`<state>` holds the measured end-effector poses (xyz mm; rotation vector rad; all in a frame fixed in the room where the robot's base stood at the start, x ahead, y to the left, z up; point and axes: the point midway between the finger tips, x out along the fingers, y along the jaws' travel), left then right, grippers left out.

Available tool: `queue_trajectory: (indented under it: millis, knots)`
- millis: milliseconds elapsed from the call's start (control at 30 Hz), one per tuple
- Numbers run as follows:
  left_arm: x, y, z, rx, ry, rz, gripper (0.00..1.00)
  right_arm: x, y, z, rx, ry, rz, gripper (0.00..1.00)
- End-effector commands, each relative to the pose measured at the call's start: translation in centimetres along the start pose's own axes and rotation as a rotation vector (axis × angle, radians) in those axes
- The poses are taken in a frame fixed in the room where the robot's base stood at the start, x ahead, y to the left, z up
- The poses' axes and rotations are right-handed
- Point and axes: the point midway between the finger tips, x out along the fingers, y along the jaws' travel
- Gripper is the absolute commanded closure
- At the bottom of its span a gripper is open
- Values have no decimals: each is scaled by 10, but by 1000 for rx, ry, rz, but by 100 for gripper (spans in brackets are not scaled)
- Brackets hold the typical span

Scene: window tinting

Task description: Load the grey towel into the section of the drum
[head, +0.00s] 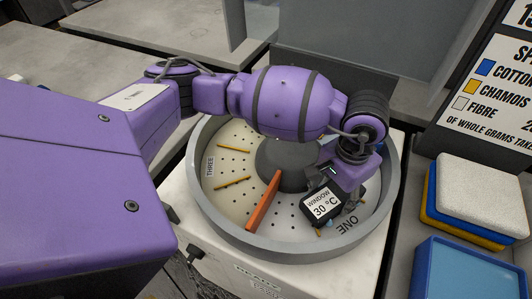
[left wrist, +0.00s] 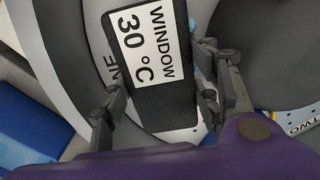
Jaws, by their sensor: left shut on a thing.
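The towel (head: 323,204) is a dark grey block with a white label reading "WINDOW 30 °C". My left gripper (head: 341,187) is shut on it, inside the rim of the round drum (head: 213,226). In the left wrist view the towel (left wrist: 160,105) lies between the two fingers. The drum has a pale, perforated floor, a grey hub (head: 272,160) and an orange divider (head: 264,202). The towel is right of this divider, by the mark ONE (head: 347,223). I cannot tell whether it touches the floor. My arm hides the drum's back. My right gripper is not in view.
Section THREE (head: 210,166), left of the orange divider, looks empty, with thin yellow strips on its floor. Right of the drum are stacked white, yellow and blue pads (head: 482,190), a blue tray (head: 465,272) and a printed sign (head: 495,95). A grey panel (head: 335,35) stands behind.

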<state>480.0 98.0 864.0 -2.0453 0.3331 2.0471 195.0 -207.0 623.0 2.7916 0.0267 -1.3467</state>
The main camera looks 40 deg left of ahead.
Motion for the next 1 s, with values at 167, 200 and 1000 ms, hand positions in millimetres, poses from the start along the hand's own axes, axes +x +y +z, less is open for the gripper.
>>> queue_trajectory:
  millis: [167,200,1000]
  knots:
    - [1,0,-1,1,3,0,75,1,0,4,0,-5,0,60]
    - [2,0,-1,1,3,0,75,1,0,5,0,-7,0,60]
    - [1,0,-2,1,5,-1,22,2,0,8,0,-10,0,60]
